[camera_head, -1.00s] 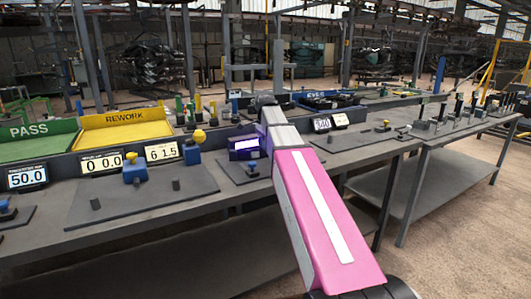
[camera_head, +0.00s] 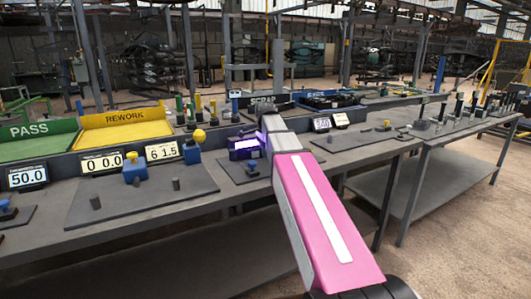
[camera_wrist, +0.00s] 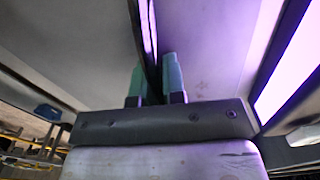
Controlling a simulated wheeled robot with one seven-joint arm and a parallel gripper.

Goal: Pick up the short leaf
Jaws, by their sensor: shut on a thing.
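My gripper (camera_wrist: 154,88) shows in the wrist view with two teal fingertips close together. Between them is a thin dark upright strip (camera_wrist: 151,62), which looks like the short leaf; its length cannot be judged. The fingers are shut on it. In the head view my pink and grey arm reaches over the bench to a purple-lit dark box (camera_head: 244,148). The fingertips and the strip are hidden there. Bright purple-white light panels (camera_wrist: 290,75) flank the strip on the right in the wrist view.
The grey bench (camera_head: 120,228) carries a green PASS tray (camera_head: 30,145), a yellow REWORK tray (camera_head: 125,135) and a dark SCRAP bin (camera_head: 266,103) behind. Displays and yellow-knobbed blue fixtures (camera_head: 192,152) stand left. A second bench (camera_head: 455,138) with several upright posts stands right.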

